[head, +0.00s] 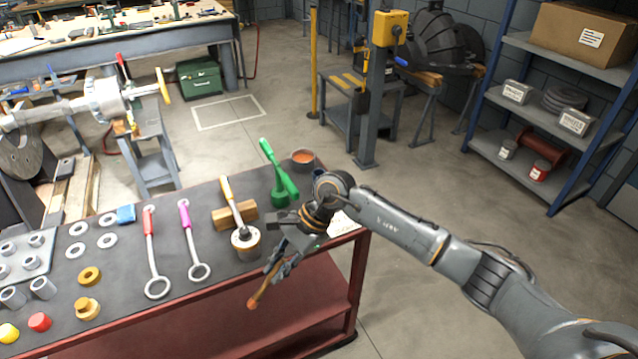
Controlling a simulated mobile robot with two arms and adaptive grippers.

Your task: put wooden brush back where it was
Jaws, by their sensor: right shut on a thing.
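My right gripper (278,254) is shut on the wooden brush (263,290) at the front right edge of the workbench (200,265). A brown wooden handle with an orange-red end hangs down and to the left from the jaws, in front of the bench edge. The brush's other end is hidden by the gripper. A round tin with orange contents (303,158) stands at the bench's back right corner. A green tool (279,172) stands beside it. My left gripper is not in view.
A yellow-handled tool (231,197) leans at a wooden block (234,216) and metal cylinder (246,243), close to my gripper. Red-handled (151,252) and magenta-handled (190,241) ring spanners lie further left. A white paper (346,226) lies beneath my right wrist.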

